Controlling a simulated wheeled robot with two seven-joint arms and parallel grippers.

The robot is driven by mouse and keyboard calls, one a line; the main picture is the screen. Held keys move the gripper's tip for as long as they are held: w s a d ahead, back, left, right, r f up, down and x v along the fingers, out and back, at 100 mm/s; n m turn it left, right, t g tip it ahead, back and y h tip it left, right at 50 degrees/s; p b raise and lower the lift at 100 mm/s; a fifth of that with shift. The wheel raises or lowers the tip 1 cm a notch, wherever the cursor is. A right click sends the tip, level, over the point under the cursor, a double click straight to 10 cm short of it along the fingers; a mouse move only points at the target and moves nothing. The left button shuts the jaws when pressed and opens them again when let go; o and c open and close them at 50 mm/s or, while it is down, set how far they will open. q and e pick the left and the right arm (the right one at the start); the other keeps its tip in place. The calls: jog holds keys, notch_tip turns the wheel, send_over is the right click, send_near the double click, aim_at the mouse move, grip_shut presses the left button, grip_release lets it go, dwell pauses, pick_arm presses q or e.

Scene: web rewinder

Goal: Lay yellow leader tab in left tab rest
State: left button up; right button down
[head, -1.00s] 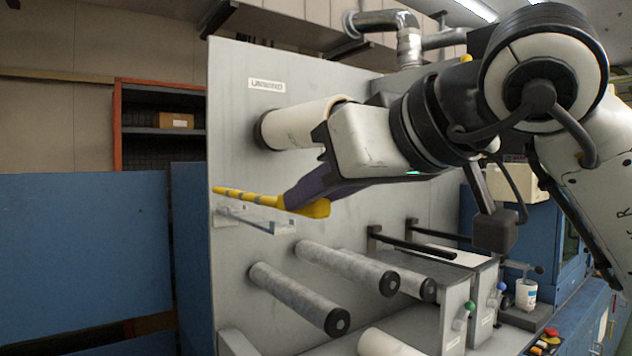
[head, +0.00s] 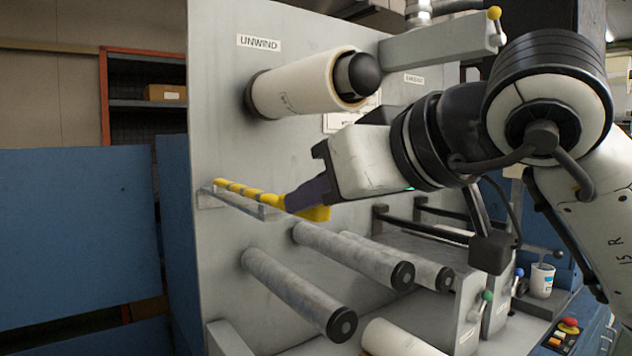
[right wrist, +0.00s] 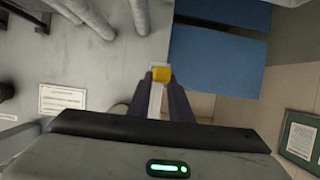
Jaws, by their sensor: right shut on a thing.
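The yellow leader tab (head: 248,191), with grey bands, runs along the left tab rest (head: 230,203), a pale bracket on the grey machine panel. The tab lies at or just above the rest's rail; I cannot tell whether it touches. My right gripper (head: 308,204) is shut on the tab's near end, at the rest's outer end. In the right wrist view the yellow tab (right wrist: 161,75) shows between my dark fingertips (right wrist: 160,82). My left gripper is not in view.
Above is the white unwind roll (head: 302,85) on its spindle. Below, several grey rollers (head: 300,290) stick out from the panel (head: 215,260). Blue panels (head: 80,240) stand at the left. The space in front of the rest's left side is clear.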

jog(key=shift+f, duration=0.2)
jog(key=c, duration=1.5)
grip_release()
jog(key=shift+c, duration=0.2)
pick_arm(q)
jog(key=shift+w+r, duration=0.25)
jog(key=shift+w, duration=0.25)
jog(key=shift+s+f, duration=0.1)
